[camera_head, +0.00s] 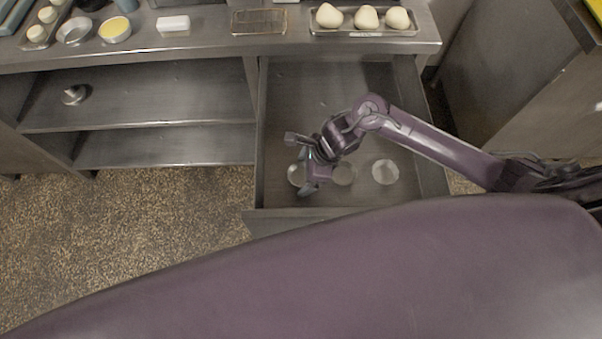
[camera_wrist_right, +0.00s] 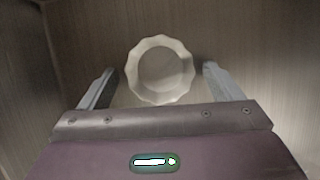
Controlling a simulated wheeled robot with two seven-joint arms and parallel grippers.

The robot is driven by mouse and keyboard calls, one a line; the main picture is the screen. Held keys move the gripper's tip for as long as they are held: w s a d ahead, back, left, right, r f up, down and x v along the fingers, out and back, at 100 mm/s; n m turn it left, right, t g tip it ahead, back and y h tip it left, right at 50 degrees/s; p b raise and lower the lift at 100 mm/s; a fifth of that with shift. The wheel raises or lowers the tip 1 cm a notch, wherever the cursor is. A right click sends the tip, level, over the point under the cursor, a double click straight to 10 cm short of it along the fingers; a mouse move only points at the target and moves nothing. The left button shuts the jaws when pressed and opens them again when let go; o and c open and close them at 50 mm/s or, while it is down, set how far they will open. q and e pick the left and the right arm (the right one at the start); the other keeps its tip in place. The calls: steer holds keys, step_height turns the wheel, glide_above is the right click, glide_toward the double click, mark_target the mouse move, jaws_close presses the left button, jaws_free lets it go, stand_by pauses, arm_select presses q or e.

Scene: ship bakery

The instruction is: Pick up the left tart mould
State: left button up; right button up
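Three pale tart moulds lie in a row on the floor of the open drawer in the head view. The left tart mould (camera_head: 294,175) is partly covered by my right gripper (camera_head: 306,180). The middle mould (camera_head: 344,174) and the right mould (camera_head: 385,172) stand to its right. In the right wrist view one fluted round mould (camera_wrist_right: 160,70) shows between and beyond the two fingers of my right gripper (camera_wrist_right: 160,85). The fingers are spread wide, and I see no contact with the mould. My left gripper is in neither view.
The open drawer (camera_head: 305,100) has walls on all sides, and its back part is empty. The counter (camera_head: 215,48) above holds a tray of dough pieces (camera_head: 363,32), a wire rack (camera_head: 259,21), a white block (camera_head: 174,23) and a yellow-filled dish (camera_head: 115,30). A metal piece (camera_head: 74,95) lies on the shelf.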

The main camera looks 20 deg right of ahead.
steer(key=c, duration=1)
steer(key=shift+o, duration=0.2)
steer(key=shift+r, duration=0.1)
